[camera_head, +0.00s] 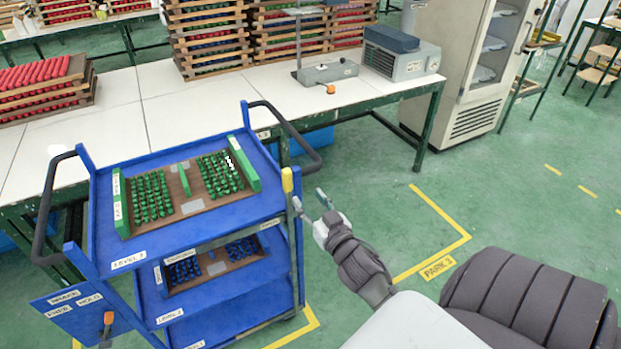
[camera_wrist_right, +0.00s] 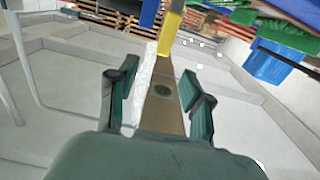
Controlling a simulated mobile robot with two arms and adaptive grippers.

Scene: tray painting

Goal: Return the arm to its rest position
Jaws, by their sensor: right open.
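My right gripper (camera_head: 311,201) is just off the right side of the blue cart (camera_head: 270,208), with its two green-grey fingers spread and nothing held. My right arm reaches in from the lower right. In the right wrist view the open fingers (camera_wrist_right: 160,105) stand either side of a brownish strip (camera_wrist_right: 163,120) with a yellow upper part (camera_wrist_right: 171,30). In the head view a yellow-topped upright piece (camera_head: 287,180) stands at the cart's right corner, close to the fingertips. I cannot tell whether they touch. My left gripper is out of view.
The cart's top level holds a tray (camera_head: 192,207) of green parts; a lower level holds a tray with blue parts (camera_head: 183,270). A white worktable (camera_head: 180,105) with stacked trays stands behind. A fridge-like cabinet (camera_head: 470,80) is at back right. Green floor (camera_head: 520,200) lies clear to the right.

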